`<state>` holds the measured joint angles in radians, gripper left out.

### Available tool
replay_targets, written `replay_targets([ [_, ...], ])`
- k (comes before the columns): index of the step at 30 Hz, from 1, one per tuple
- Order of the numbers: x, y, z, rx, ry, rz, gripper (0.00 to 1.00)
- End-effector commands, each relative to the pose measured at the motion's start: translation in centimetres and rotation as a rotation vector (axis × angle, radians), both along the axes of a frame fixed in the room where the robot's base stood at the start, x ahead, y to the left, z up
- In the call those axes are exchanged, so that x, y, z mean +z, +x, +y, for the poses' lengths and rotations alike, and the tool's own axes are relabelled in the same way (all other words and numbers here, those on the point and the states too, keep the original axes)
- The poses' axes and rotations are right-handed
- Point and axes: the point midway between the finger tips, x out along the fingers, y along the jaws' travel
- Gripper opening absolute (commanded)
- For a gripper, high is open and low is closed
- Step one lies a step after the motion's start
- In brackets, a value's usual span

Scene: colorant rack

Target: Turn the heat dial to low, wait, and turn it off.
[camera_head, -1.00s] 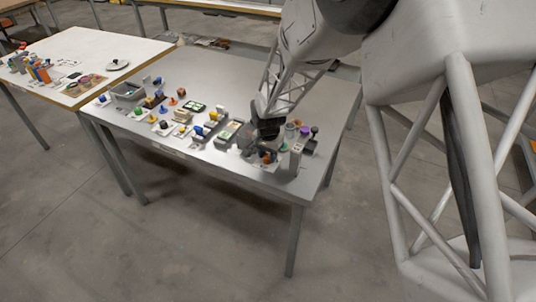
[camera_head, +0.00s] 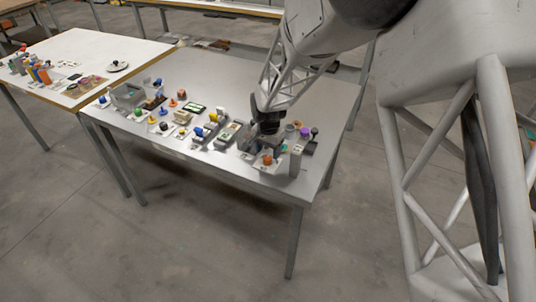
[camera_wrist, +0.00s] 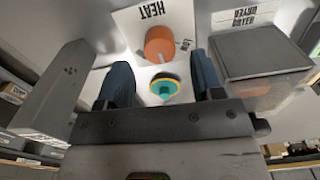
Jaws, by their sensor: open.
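The heat dial (camera_head: 267,159) is an orange round knob near the front edge of the metal table. In the wrist view the orange dial (camera_wrist: 160,42) sits on a white plate (camera_wrist: 128,22) with the word HEAT, upside down there. My gripper (camera_wrist: 163,80) is open and empty, its two dark fingers apart. The dial lies beyond the fingertips, apart from them. In the head view my gripper (camera_head: 268,127) is behind the dial, over the table. I cannot tell the dial's setting.
A small teal piece with a yellow rim (camera_wrist: 165,88) shows between the fingers. A grey box (camera_wrist: 262,60) is at right in the wrist view; a tall grey block (camera_head: 296,160) stands right of the dial. Several small colourful items fill the table's left; its back is clear.

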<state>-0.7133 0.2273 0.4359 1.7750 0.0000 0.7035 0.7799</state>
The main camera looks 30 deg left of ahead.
Motion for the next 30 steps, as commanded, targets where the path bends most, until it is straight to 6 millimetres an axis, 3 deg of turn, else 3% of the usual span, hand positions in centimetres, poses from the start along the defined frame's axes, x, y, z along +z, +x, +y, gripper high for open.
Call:
replay_targets([
  [6,2.9,0.0,0.0,0.0,0.002,-0.002,0.61],
  [12,4.5,0.0,0.0,0.0,0.0,-0.001,0.61],
  [30,4.9,0.0,0.0,0.0,0.0,0.0,0.61],
])
